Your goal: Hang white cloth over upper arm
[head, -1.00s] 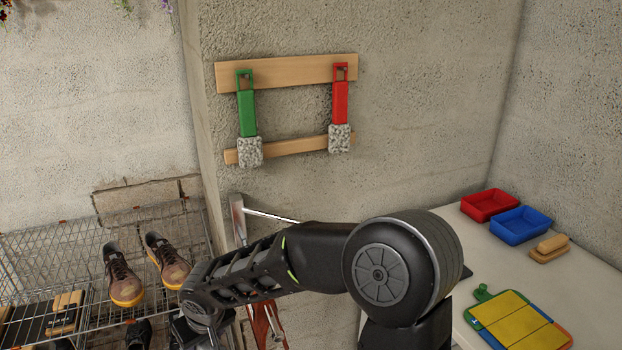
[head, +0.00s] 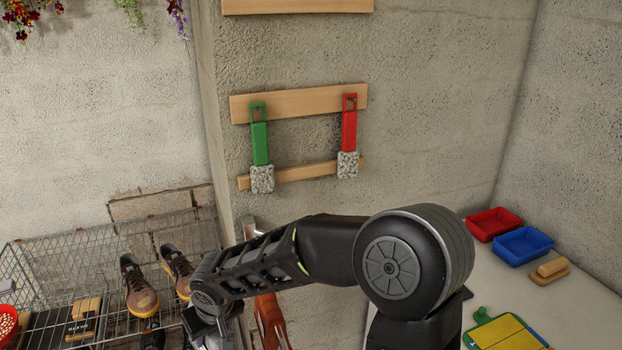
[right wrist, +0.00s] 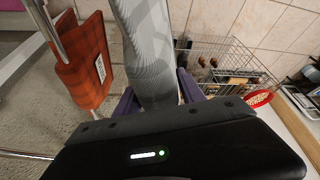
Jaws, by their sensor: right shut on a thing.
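A pale grey-white ribbed cloth (right wrist: 145,40) runs up between the purple fingers of my right gripper (right wrist: 158,92) in the right wrist view. The gripper is shut on it. In the head view my right gripper (head: 212,335) is at the bottom edge, mostly cut off. A red-orange checked cloth (right wrist: 82,65) hangs by a chrome arm (right wrist: 45,25) left of the held cloth; part of it also shows in the head view (head: 270,318). Another chrome bar (right wrist: 25,155) is at lower left; which arm is upper I cannot tell. My left gripper is out of view.
A wire rack (head: 60,250) with brown shoes (head: 138,285) stands left of my right gripper. Red (head: 492,223) and blue (head: 522,245) trays sit on the right-hand counter.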

